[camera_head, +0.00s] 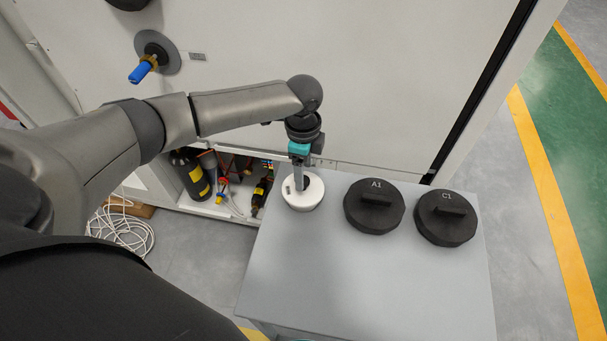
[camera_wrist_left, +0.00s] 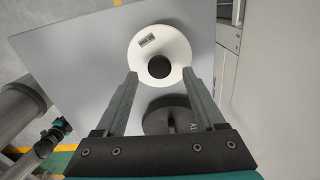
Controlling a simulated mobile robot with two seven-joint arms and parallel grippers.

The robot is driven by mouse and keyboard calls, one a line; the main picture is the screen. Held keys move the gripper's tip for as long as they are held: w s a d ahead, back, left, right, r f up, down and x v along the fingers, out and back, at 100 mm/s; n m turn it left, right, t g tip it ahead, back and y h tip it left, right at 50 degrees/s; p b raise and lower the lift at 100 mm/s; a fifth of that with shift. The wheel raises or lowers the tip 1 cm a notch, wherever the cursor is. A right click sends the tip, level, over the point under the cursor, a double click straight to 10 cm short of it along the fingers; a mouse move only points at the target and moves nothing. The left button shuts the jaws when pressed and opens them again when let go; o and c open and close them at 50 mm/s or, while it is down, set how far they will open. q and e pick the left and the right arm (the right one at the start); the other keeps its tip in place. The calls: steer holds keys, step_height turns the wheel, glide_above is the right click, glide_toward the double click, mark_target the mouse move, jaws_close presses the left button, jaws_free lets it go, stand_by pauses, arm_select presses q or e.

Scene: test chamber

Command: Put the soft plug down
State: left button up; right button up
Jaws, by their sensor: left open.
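The soft plug appears to be the white round piece (camera_head: 291,201) with a dark round centre. It rests flat on the grey table's far left corner. In the left wrist view the white piece (camera_wrist_left: 176,38) has a small label beside its dark centre. My left gripper (camera_head: 301,186) is just above it, pointing down. In the left wrist view the left gripper (camera_wrist_left: 160,74) is open, its fingertips to either side of the dark centre. Contact cannot be told. My right gripper (camera_wrist_left: 57,132) seems to show small at the lower left of that view; its jaws are unclear.
Black lids marked A1 (camera_head: 374,206) and C1 (camera_head: 446,218) stand right of the white piece on the grey table (camera_head: 350,290). The table's front is clear. A white cabinet wall (camera_head: 400,90) rises behind.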

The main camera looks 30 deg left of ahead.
arm_select(q)
step_height(320, 180, up, 9)
